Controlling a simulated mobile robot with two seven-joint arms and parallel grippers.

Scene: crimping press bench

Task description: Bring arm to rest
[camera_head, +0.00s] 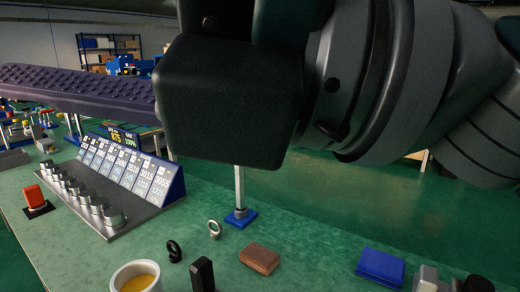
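My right arm (390,80) comes in from the right and fills the upper middle, very close to the camera. It ends in a dark block (225,105) held above the green bench. A dark purple bar with rows of bumps (75,88) runs from behind this block to the left edge. I cannot tell whether the bar is a finger of my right gripper. No pair of fingertips shows, so its opening cannot be read. My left arm and gripper are not in view.
The green bench (95,262) bears a sloped panel with labels (140,172) and a row of metal knobs, an orange-red block (35,197), a white cup (137,277), two rings (174,251), a brown block (260,258) and a blue block (381,267). A post on a blue base (240,217) stands behind.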

